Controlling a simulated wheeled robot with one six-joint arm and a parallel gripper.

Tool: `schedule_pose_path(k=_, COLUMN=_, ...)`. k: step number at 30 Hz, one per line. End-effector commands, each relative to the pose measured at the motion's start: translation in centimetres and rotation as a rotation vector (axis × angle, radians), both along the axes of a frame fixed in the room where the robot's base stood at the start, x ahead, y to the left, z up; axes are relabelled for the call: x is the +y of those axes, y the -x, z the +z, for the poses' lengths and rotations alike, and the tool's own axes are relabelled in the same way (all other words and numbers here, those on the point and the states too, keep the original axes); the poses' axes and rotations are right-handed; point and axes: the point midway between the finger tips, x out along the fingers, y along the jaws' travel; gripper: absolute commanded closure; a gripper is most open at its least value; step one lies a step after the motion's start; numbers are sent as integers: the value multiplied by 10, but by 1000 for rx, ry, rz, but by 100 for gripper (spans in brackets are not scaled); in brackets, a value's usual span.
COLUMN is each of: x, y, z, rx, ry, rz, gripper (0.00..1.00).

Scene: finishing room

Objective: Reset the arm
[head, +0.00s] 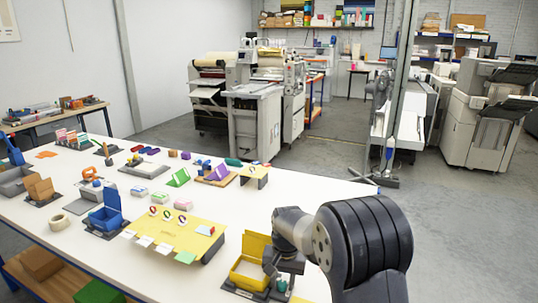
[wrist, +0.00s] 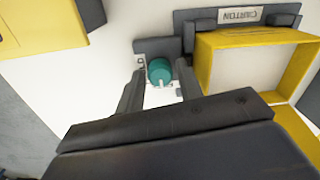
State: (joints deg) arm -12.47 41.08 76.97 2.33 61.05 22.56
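My arm reaches in from the lower right of the head view, bent over the front of the white table (head: 232,199). My gripper (head: 276,270) points down just right of an open yellow carton (head: 248,274). In the wrist view my gripper (wrist: 158,88) has its two fingers apart, with nothing held between them. A teal round-topped object (wrist: 159,70) shows in the gap between the fingers, seemingly beyond the tips; it also shows in the head view (head: 281,286). The fingers' exact height above it is hard to tell.
A yellow board (head: 178,233), a blue bin (head: 106,213) and a tape roll (head: 59,222) lie leftward. Grey machines (head: 255,115) stand beyond open floor.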

Motion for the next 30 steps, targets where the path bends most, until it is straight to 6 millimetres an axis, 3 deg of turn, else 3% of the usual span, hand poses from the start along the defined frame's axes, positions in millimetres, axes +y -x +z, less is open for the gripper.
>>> schedule_pose_path(k=21, x=1, y=1, z=0, rx=0, ry=0, rz=-551, gripper=65)
schedule_pose_path(k=30, x=1, y=0, z=4, rx=-1, ry=-1, rz=-669, gripper=65)
